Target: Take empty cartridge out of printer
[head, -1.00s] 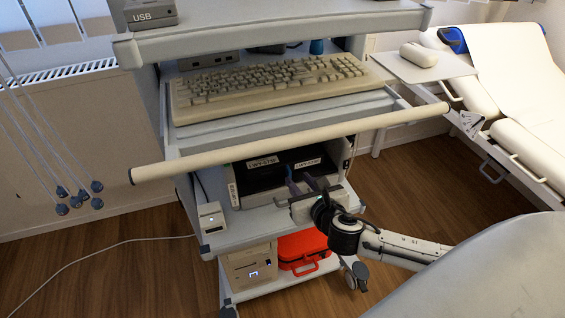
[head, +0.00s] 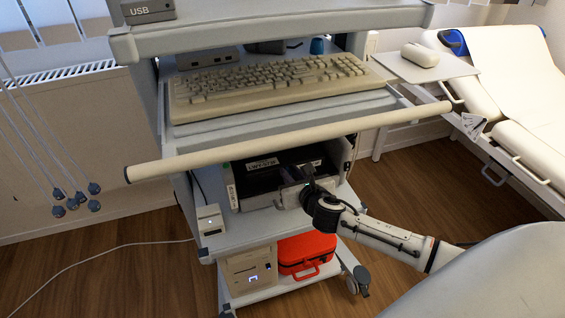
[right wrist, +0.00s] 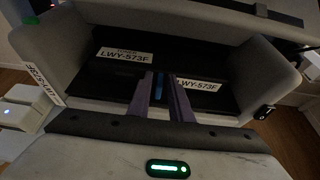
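The printer (head: 232,194) stands on the cart's middle shelf with its front open, its dark inside in view. In the right wrist view, the dark cartridge (right wrist: 105,71) sits inside between the printer's grey side walls, under a white label reading LWY-573F. A second such label is on the right. My right gripper (right wrist: 161,78) reaches into the opening. Its two purple fingers stand apart on either side of a narrow blue tab (right wrist: 160,86), with a small gap seeming to show beside it. In the head view the fingertips are partly hidden. My left gripper is not in view.
A cream push bar (head: 290,142) and a keyboard shelf with a keyboard (head: 265,83) overhang the printer. A small white box (head: 209,219) stands left of it. A beige computer (head: 250,270) and red case (head: 306,252) are below. A couch (head: 510,80) is at right.

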